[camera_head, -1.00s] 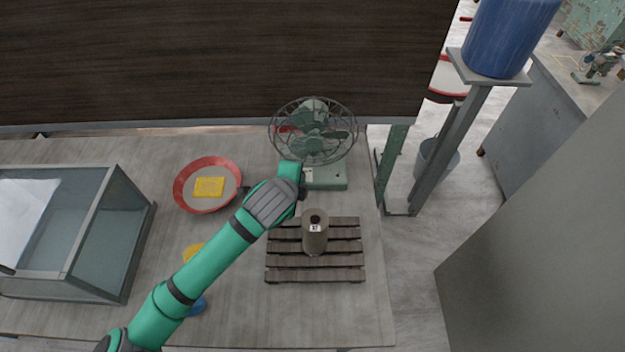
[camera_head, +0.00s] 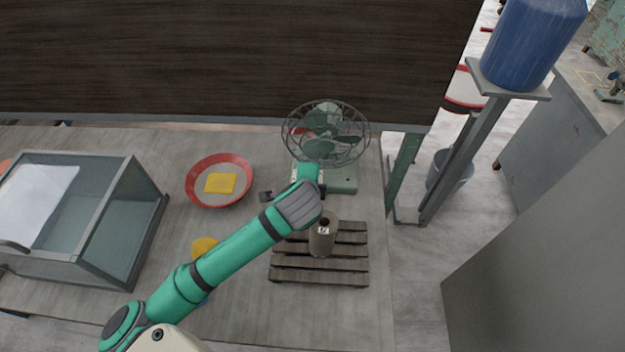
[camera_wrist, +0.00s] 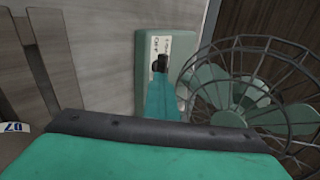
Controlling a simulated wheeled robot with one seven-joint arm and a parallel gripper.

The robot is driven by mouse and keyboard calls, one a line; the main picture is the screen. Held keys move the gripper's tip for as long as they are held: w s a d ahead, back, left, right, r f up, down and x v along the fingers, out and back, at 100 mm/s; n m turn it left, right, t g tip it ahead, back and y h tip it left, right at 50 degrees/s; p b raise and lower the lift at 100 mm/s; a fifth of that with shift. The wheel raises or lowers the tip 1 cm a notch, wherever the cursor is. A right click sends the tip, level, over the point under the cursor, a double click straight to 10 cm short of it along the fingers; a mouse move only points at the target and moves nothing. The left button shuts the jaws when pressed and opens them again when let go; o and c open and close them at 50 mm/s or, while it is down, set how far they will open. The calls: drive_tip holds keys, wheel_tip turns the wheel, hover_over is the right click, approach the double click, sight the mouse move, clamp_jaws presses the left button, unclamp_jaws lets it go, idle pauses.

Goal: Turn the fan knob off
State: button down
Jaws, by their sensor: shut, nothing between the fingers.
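The green desk fan (camera_head: 342,180) with its wire cage stands at the back right of the table. In the wrist view its green base (camera_wrist: 183,45) carries a pale label plate (camera_wrist: 154,46) with a dark knob (camera_wrist: 161,57) on it. My gripper (camera_wrist: 160,70) is shut and empty. Its narrow teal end reaches over the lower part of the plate, at or very close to the knob. I cannot tell whether they touch. The knob's setting is unreadable. In the head view my arm hides the gripper's tips and the base's front left.
A slatted wooden pallet (camera_head: 318,276) holds a grey cylinder (camera_head: 322,242) just in front of the fan. A red-rimmed bowl (camera_head: 194,197) with a yellow block (camera_head: 221,183) lies left. A glass case (camera_head: 140,232) stands further left. A dark panel (camera_head: 220,60) rises behind.

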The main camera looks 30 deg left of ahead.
drive_tip(key=shift+w+a, duration=0.15)
drive_tip(key=shift+w, duration=0.05)
